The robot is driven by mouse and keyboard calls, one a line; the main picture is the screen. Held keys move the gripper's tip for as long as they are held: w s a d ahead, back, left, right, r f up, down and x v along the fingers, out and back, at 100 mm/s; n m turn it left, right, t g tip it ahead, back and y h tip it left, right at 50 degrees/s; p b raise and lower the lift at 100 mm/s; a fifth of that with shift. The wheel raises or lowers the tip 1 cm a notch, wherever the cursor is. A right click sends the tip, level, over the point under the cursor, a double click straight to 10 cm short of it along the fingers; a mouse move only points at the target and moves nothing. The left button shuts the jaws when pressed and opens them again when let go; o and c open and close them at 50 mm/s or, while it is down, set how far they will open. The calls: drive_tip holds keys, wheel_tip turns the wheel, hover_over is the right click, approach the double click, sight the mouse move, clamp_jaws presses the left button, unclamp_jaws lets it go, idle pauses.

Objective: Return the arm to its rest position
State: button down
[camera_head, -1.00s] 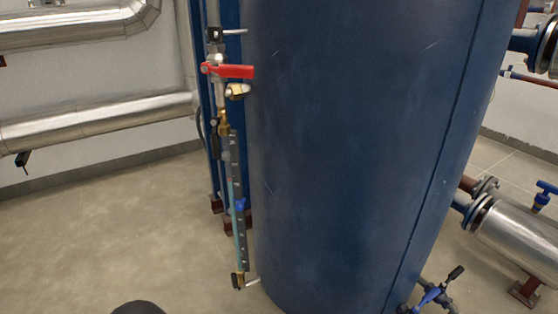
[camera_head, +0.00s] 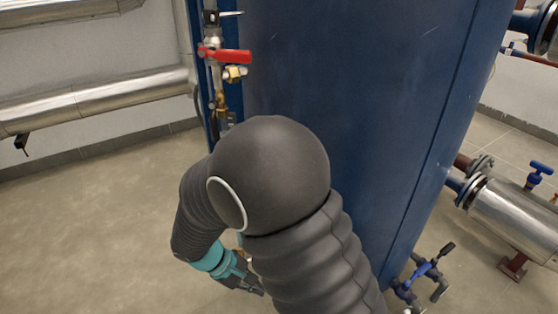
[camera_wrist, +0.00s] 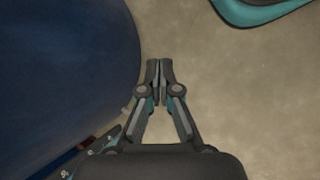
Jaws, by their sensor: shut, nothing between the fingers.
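My gripper (camera_wrist: 159,72) is shut and empty in the wrist view, its two fingers together above the beige floor. The blue tank (camera_wrist: 65,75) curves close by on its left there. In the head view my dark sleeved arm is bent in front of the blue tank (camera_head: 370,90). My gripper also shows at the lower end of the arm (camera_head: 256,288), partly hidden behind the arm's sleeve. It points down and to the right, near the tank's lower left side.
A red-handled valve (camera_head: 228,56) sits at the tank's upper left; the gauge below it is mostly hidden by my arm. Silver pipes (camera_head: 100,98) run along the left wall. A silver cylinder (camera_head: 515,215) and blue-handled valves (camera_head: 420,275) stand right. The floor (camera_head: 80,230) at left is clear.

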drive_tip(key=s+d+r+m+t+y+p, duration=0.1)
drive_tip(key=s+d+r+m+y+p, duration=0.1)
drive_tip(key=d+r, duration=0.5)
drive_tip(key=s+d+r+m+t+y+p, duration=0.2)
drive_tip(key=d+r+m, duration=0.3)
drive_tip(key=r, duration=0.9)
drive_tip(key=s+d+r+m+t+y+p, duration=0.2)
drive_tip(key=s+d+r+m, duration=0.2)
drive_tip(key=d+r, duration=0.5)
drive_tip(key=shift+s+d+r+y+p, duration=0.2)
drive_tip(key=shift+s+r+y+p, duration=0.15)
drive_tip(key=shift+r, duration=0.4)
